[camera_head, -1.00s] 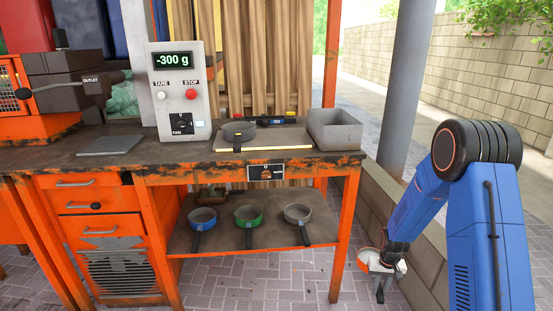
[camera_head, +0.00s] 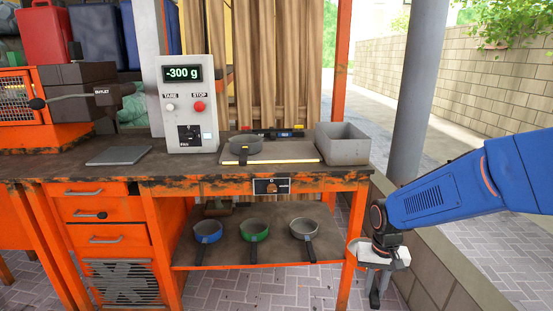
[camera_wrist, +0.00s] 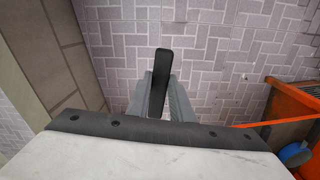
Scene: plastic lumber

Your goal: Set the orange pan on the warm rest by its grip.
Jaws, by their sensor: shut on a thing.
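My gripper (camera_head: 376,284) is low at the right, beside the bench's right front leg. In the wrist view my gripper (camera_wrist: 161,100) is shut on a black grip (camera_wrist: 160,75), with a grey finger on each side. A flat board with a bright front edge (camera_head: 285,160) on the bench top looks like the warm rest. A dark grey pan (camera_head: 244,145) is on its left part; its right part is bare.
The lower shelf holds a blue pan (camera_head: 207,232), a green pan (camera_head: 254,231) and a grey pan (camera_head: 303,229). A grey bin (camera_head: 342,145) stands right of the board. A control box (camera_head: 189,105) reads -300 g. A post (camera_head: 412,90) and low wall (camera_head: 440,265) are close to my arm.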

